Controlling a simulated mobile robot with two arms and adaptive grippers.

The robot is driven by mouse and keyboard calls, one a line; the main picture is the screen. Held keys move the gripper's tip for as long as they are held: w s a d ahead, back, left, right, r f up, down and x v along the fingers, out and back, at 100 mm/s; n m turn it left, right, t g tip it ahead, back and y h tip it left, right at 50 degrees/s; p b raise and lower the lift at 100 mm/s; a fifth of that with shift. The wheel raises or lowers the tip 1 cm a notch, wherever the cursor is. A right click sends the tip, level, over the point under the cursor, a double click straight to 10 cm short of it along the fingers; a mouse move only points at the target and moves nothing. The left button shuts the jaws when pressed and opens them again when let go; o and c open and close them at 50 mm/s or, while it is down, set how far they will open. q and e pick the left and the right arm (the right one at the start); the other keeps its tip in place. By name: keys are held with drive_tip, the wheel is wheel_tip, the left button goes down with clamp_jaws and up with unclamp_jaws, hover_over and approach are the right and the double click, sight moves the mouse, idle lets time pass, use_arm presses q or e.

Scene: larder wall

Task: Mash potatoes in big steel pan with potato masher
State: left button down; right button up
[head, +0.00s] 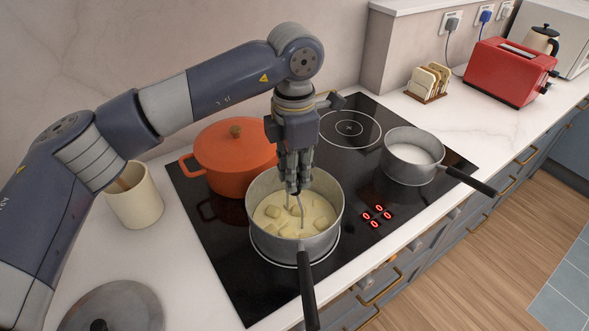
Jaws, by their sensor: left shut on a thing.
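The big steel pan (296,246) stands on the front zone of the black hob, its handle pointing toward the bottom of the picture. Pale potato chunks (271,211) lie in a creamy mass inside it, several still whole. My left gripper (296,188) points down over the pan, its fingertips near rim height. It is shut on the potato masher (302,213), whose thin metal wires reach down to the potatoes. The masher's handle is hidden between the fingers, and its lower end is hard to make out. My right gripper is not in view.
An orange lidded pot (224,160) stands close behind the pan on the left. A smaller steel pan (411,164) with white contents stands at right. A cream crock (135,204) and a steel lid (112,308) are at left; a red toaster (506,73) is far right.

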use_arm(q)
drive_tip(key=shift+f, duration=0.1)
wheel_tip(320, 180, up, 6)
drive_tip(key=p, duration=0.3)
drive_tip(key=shift+f, duration=0.25)
idle(0.3)
drive_tip(key=a, duration=0.1)
drive_tip(key=w+a+b, duration=0.1)
drive_tip(key=a, duration=0.1)
drive_tip(key=shift+w+a, duration=0.15)
drive_tip(key=shift+w, duration=0.05)
